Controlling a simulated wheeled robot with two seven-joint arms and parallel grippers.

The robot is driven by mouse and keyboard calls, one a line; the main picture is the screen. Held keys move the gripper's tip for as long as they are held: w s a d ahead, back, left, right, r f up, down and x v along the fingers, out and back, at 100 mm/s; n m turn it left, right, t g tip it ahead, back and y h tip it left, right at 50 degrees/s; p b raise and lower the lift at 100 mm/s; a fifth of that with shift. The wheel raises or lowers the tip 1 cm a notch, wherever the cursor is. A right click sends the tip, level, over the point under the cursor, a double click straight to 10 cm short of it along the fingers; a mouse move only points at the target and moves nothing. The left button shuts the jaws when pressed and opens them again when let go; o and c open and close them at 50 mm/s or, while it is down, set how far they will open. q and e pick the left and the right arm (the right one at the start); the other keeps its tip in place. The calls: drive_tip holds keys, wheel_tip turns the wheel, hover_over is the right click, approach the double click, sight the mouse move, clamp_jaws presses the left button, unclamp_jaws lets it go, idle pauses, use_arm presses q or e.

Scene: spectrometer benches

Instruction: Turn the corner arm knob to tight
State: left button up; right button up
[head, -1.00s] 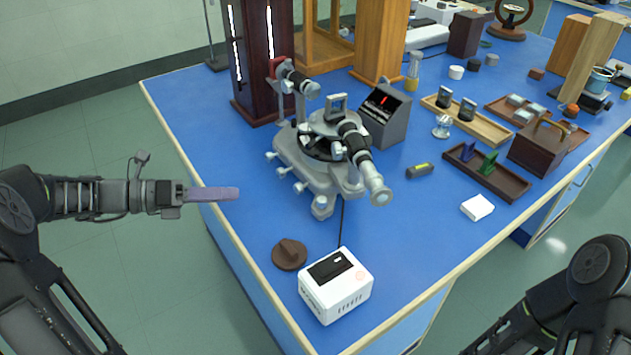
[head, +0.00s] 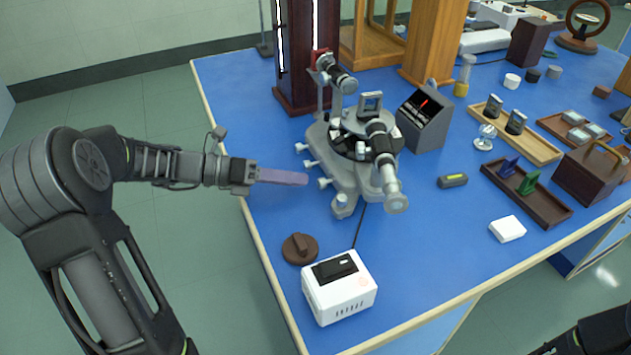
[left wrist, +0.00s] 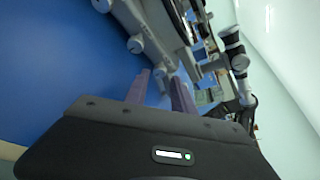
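The grey spectrometer (head: 345,165) stands on the blue bench, with several small silver knobs along its left side. One knob (head: 324,183) is close to my left gripper's tips, and another (head: 342,201) is at the near corner; I cannot tell which one is the corner arm knob. My left gripper (head: 306,179) points right, just left of the spectrometer. In the left wrist view its two purple fingers (left wrist: 160,76) are apart, with spectrometer parts beyond them and nothing visibly held. My right gripper is out of view.
A brown round object (head: 300,248) and a white box (head: 340,288) sit in front of the spectrometer. A grey display unit (head: 424,122) stands right behind it. A dark tray (head: 545,205) lies farther right.

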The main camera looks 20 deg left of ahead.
sight(318, 182)
use_arm(q)
drive_tip(key=x, duration=0.5)
drive_tip(key=shift+w+d, duration=0.1)
clamp_jaws()
idle(0.3)
